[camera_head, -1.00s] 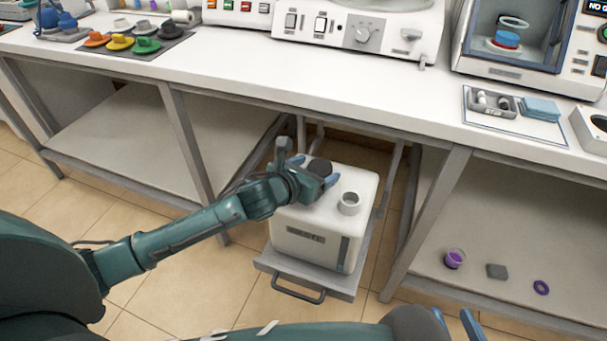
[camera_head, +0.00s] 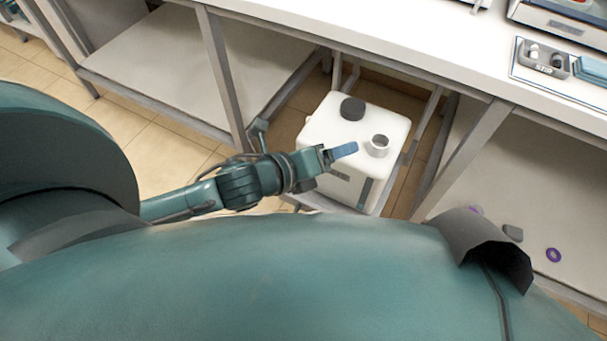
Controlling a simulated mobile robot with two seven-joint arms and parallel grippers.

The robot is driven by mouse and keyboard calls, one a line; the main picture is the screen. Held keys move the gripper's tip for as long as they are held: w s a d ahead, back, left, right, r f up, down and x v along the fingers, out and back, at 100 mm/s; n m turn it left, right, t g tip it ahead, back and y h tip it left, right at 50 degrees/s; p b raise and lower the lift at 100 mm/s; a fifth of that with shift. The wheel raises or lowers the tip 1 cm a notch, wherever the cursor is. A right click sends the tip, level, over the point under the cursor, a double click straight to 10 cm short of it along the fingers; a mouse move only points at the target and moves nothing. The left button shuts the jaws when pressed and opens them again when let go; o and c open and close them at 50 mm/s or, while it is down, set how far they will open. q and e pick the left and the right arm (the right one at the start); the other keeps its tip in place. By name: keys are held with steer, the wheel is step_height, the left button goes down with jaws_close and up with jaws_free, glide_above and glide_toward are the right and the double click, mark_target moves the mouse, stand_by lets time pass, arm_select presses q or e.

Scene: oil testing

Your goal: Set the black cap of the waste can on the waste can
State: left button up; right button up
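The white waste can (camera_head: 312,128) stands on a low pull-out shelf beneath the bench. Its open round neck (camera_head: 377,146) rises from the right part of its top. The black cap (camera_head: 352,108) rests on the flat top near the back, beside the neck and apart from it. My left gripper (camera_head: 342,152) is in front of the cap, over the front part of the can's top, and is clear of the cap. Its blue fingers overlap in this view, so their opening cannot be judged. My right gripper is out of view.
Bench legs (camera_head: 462,158) and the white bench top (camera_head: 420,50) hem in the can. On the right lower shelf lie a grey block (camera_head: 513,233) and a purple ring (camera_head: 553,255). A small tray (camera_head: 545,62) sits on the bench.

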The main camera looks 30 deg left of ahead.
arm_select(q)
steer(key=s+n, duration=0.5)
steer(key=n, duration=0.9)
steer(key=s+f+n+t+y, duration=0.1)
steer(key=s+n, duration=0.4)
steer(key=n, duration=0.9)
steer(key=shift+a+f, duration=0.3)
steer(key=shift+a, duration=0.05)
steer(key=shift+w, duration=0.1)
